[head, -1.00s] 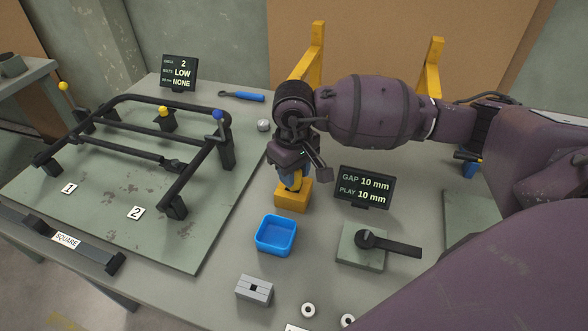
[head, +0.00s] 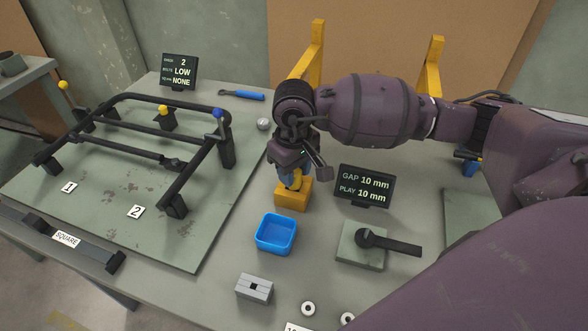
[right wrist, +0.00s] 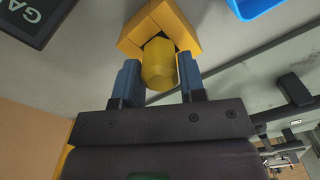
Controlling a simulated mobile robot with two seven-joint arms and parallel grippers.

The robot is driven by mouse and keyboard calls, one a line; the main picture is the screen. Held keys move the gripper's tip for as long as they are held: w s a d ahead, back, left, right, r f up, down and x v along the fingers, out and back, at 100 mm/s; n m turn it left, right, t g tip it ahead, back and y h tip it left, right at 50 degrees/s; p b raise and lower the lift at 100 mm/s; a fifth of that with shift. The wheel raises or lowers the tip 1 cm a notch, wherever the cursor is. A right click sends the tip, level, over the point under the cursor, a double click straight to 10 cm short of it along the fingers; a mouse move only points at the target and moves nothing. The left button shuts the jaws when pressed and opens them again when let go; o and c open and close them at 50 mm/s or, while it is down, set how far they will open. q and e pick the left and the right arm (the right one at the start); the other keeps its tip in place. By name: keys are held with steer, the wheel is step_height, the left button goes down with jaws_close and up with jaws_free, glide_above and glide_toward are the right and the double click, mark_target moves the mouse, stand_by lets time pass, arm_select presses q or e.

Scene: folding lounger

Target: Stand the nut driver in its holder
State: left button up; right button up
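The nut driver's yellow handle (right wrist: 159,66) is between the two blue fingertips of my right gripper (right wrist: 160,80) in the right wrist view. The fingers flank it closely; I cannot tell whether they press on it. The yellow block holder (right wrist: 135,35) lies just beyond the handle, which lines up with it. In the head view, the holder (head: 292,196) stands on the table under my right gripper (head: 292,176). The driver's lower end is hidden, so how deep it sits does not show. My left gripper is not in view.
A blue tray (head: 275,234) stands in front of the holder. A GAP/PLAY display (head: 364,187) and a plate with a black lever (head: 385,243) are to the right. The black lounger frame (head: 150,130) lies on a green mat at left. A grey block (head: 254,288) is near the front.

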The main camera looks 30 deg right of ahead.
steer(key=o, duration=0.4)
step_height(320, 180, up, 11)
stand_by(0.5)
steer(key=shift+f, duration=0.1)
stand_by(0.3)
